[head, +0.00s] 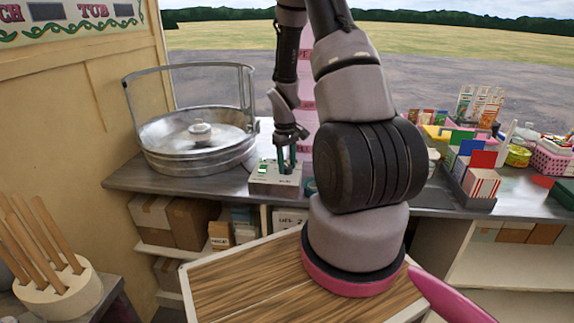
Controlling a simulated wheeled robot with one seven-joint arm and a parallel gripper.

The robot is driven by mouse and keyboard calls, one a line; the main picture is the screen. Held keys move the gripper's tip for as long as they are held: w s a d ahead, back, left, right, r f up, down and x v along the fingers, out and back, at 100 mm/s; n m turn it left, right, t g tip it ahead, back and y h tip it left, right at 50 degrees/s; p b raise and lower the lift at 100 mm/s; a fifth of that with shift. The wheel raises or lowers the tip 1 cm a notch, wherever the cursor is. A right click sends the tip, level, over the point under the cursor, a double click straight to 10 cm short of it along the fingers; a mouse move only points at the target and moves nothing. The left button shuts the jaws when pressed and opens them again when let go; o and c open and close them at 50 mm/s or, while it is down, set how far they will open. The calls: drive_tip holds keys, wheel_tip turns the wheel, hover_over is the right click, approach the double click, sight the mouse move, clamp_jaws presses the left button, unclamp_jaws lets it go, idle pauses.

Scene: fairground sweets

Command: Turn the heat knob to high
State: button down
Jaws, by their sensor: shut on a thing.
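A small pale control box (270,187) stands on the metal counter, just right of the candy floss machine (195,159). A green switch (263,169) shows on its top left. My gripper (286,165) points down onto the top right of the box, and its dark fingers are shut at the knob's place. The heat knob itself is hidden by the fingers, so its setting and any marks around it cannot be read. The machine is a wide metal bowl with a raised centre and a handle-like frame.
The metal counter (128,177) runs behind my arm. Cartons and boxes fill shelves below it. At right stand card boxes (483,184), sweets and a pink basket (550,160). A wooden block with sticks (62,292) stands at lower left. My arm hides the counter's middle.

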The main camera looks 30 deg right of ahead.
drive_tip(key=m, duration=0.4)
drive_tip(key=shift+w+m, duration=0.1)
drive_tip(key=shift+m, duration=0.2)
drive_tip(key=m, duration=0.4)
drive_tip(key=shift+m, duration=0.3)
drive_tip(key=m, duration=0.4)
drive_tip(key=shift+m+g, duration=0.3)
drive_tip(key=shift+d+m, duration=0.1)
drive_tip(key=shift+m, duration=1.7)
drive_tip(key=shift+c, duration=1.9)
unclamp_jaws()
drive_tip(key=shift+r, duration=0.1)
